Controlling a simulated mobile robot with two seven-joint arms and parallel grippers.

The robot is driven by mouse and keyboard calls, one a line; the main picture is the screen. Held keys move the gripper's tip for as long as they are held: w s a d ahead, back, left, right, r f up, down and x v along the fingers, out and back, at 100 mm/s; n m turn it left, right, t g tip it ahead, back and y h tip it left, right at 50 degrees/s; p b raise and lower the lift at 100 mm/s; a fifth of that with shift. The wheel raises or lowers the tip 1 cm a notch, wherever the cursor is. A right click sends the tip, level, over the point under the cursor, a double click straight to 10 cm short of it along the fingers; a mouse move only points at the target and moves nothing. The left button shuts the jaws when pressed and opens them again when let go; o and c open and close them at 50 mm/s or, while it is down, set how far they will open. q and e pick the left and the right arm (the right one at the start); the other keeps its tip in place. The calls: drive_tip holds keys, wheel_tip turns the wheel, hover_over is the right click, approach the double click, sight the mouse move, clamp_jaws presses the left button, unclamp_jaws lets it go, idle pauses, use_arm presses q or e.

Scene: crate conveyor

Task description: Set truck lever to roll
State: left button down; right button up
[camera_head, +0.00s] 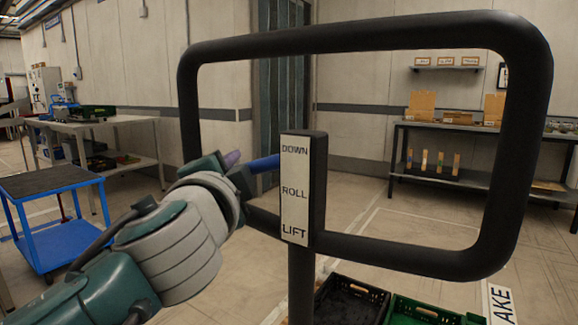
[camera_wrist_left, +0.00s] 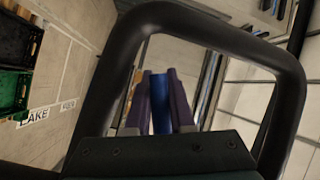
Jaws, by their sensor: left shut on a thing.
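The truck's lever is a blue bar (camera_head: 265,163) beside the label plate (camera_head: 294,212) marked DOWN, ROLL and LIFT from top to bottom. The lever's end at the plate is just below the word DOWN and above ROLL. My left gripper (camera_head: 240,168) comes in from the left and is shut on the lever. In the left wrist view the blue lever (camera_wrist_left: 158,100) lies between the two purple fingers. The black handle frame (camera_head: 360,35) loops around the plate. My right gripper is not in view.
A black crate (camera_head: 350,300) and a green crate (camera_head: 428,312) stand low behind the post. A blue cart (camera_head: 62,250) and a workbench (camera_head: 125,122) stand at left. A shelf bench (camera_head: 475,130) stands at the back right. The floor between is mostly clear.

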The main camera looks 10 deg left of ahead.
use_arm(q)
drive_tip(key=r+m+t+b, duration=0.1)
drive_tip(key=r+m, duration=0.1)
drive_tip(key=r+m+t+b, duration=0.1)
drive_tip(key=r, duration=0.1)
drive_tip(key=shift+w+a+m, duration=0.1)
drive_tip(key=shift+a+m, duration=0.1)
drive_tip(key=shift+m, duration=0.2)
drive_tip(key=c, duration=1.1)
unclamp_jaws()
drive_tip(key=shift+o, duration=0.2)
drive_tip(key=v, duration=1)
drive_tip(key=shift+b, duration=0.35)
